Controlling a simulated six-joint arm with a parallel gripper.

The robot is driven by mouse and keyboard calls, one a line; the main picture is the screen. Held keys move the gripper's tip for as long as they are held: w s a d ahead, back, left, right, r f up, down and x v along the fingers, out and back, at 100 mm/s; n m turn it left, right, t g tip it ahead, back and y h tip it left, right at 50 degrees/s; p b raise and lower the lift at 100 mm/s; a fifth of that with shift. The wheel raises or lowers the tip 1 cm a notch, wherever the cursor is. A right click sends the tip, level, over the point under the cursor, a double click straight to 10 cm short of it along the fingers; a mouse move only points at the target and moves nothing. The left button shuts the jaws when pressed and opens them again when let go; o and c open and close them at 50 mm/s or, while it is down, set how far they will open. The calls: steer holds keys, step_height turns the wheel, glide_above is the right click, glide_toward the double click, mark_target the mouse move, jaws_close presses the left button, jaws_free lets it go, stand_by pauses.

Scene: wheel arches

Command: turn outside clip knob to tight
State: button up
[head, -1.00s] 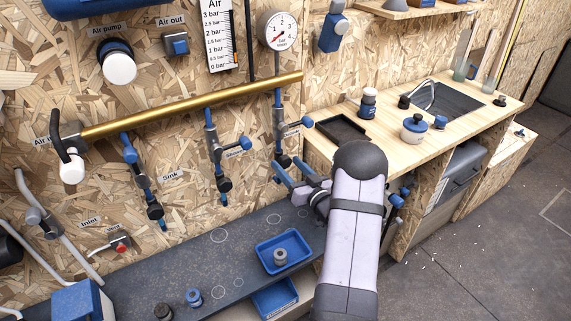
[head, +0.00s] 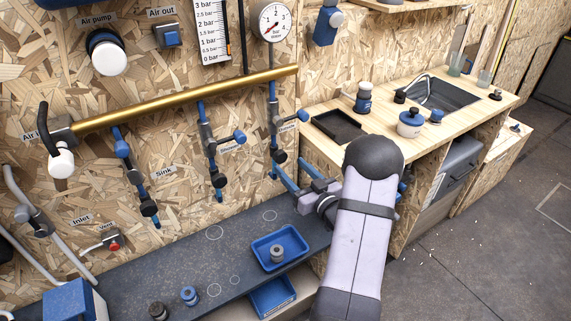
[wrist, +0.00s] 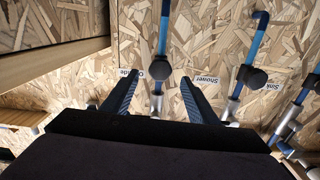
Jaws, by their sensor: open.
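The outside branch is the rightmost blue pipe hanging below the brass pipe, with the label Outside (head: 288,126) beside it. A dark round knob (head: 280,156) sits at its lower end, and a blue knob (head: 303,115) sticks out at its right side higher up. My gripper (head: 284,174) is open just below the dark knob in the head view. In the wrist view, my two blue fingers (wrist: 160,78) stand apart, with the dark knob (wrist: 157,86) showing between them. I cannot tell whether they touch it. Which way the knob is turned is not readable.
The Shower branch (head: 211,150) and the Sink branch (head: 135,175) hang to the left. A blue tray (head: 302,240) with a grey part stands on the dark bench (head: 130,282) below. The wooden counter (head: 385,118) with a black tray is at the right.

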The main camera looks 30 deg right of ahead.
mark_target(282, 159)
steer(key=shift+w+f+n+p, duration=0.15)
steer(key=shift+w+n, duration=0.4)
steer(key=shift+w, duration=0.7)
steer(key=shift+w+r+n+p, duration=0.15)
steer(key=shift+w+n, duration=0.35)
steer(key=shift+w, duration=0.7)
steer(key=shift+w+f+n+p, duration=0.15)
steer(key=shift+w+n, duration=0.4)
steer(key=shift+w, duration=0.7)
steer(key=c, duration=1)
